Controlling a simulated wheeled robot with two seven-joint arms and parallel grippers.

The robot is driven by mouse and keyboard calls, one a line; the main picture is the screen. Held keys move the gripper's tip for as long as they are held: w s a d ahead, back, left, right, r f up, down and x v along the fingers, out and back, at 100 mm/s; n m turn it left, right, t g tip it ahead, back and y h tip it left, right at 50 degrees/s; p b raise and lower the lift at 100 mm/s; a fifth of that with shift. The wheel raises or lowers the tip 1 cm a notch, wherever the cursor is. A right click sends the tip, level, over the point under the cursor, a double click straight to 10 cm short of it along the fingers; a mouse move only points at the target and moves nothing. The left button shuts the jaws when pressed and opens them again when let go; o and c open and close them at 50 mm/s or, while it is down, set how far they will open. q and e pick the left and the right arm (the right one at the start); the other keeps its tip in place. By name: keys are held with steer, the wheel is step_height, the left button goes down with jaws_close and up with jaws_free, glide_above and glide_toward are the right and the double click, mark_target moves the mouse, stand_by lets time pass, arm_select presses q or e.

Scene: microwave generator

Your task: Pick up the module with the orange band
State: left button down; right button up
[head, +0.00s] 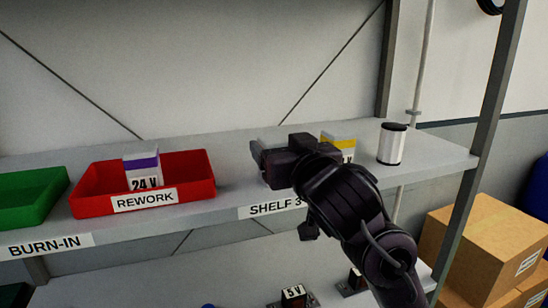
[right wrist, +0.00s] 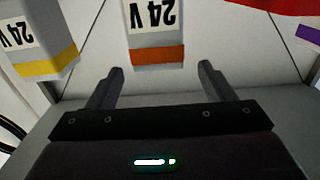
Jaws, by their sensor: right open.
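The module with the orange band (right wrist: 157,55) shows in the right wrist view as a pale block marked 24 V, upside down in that picture. It lies ahead of and between the two spread fingers of my right gripper (right wrist: 160,74), with a gap on both sides. In the head view my right gripper (head: 268,160) is above the shelf (head: 235,190) near the SHELF 3 label and hides most of what is behind it, so the orange band does not show there. My right gripper is open and empty. My left gripper is not in view.
A yellow-banded 24 V module (head: 341,141) stands close to the right of my gripper. A white spool-like cylinder (head: 391,146) stands farther right. A red REWORK tray (head: 90,203) holding a purple-banded module (head: 142,164) and a green tray (head: 30,197) are at left.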

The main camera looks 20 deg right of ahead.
mark_target(274, 138)
steer(key=w, duration=0.3)
steer(key=shift+f+p, duration=0.1)
steer(key=shift+p, duration=0.3)
steer(key=shift+w+f, duration=0.2)
steer(key=shift+w, duration=0.8)
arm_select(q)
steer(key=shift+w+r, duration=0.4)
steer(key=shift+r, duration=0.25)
arm_select(e)
steer(key=shift+r, duration=0.1)
steer(key=c, duration=1.2)
